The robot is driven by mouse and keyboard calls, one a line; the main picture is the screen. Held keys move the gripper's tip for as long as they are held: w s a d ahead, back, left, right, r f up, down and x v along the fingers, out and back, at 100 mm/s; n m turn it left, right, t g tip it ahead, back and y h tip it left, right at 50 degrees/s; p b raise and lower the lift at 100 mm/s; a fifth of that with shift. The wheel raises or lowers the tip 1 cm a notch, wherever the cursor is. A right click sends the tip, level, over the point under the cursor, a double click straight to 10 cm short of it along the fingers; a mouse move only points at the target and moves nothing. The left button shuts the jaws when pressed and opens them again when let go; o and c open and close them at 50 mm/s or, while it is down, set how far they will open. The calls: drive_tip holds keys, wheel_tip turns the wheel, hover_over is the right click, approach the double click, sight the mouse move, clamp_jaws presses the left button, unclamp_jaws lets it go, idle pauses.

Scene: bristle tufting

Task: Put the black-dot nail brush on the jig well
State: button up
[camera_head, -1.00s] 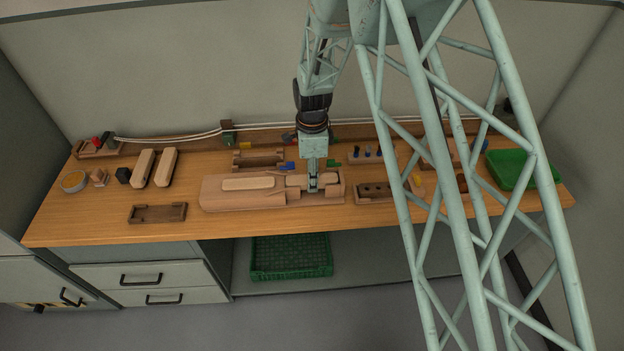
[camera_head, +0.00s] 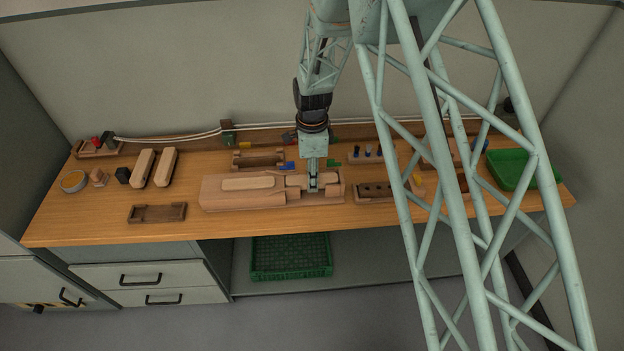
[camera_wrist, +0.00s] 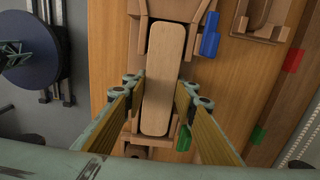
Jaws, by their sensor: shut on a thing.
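The jig (camera_head: 225,203) is a long wooden block near the front middle of the bench, with a raised pale pad (camera_head: 248,184) on its left part. My gripper (camera_head: 313,188) is down over the well at its right end. In the wrist view the two fingers (camera_wrist: 160,88) are shut on the sides of the nail brush (camera_wrist: 164,65), a long pale wooden block with rounded ends. The brush lies lengthwise along the well, between wooden end pieces. I see no black dot on its upper face. Whether it touches the well floor is hidden.
Two pale-topped brushes (camera_head: 143,166) stand at the left. A dark wooden tray (camera_head: 157,213) lies at the front left and another (camera_head: 258,159) behind the jig. A green bin (camera_head: 517,170) stands far right.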

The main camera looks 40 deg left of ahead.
drive_tip(key=shift+f+b, duration=0.3)
drive_tip(key=shift+f, duration=0.2)
idle(0.8)
drive_tip(key=o, duration=1)
drive_tip(key=shift+r, duration=0.15)
drive_tip(key=shift+r, duration=5.85)
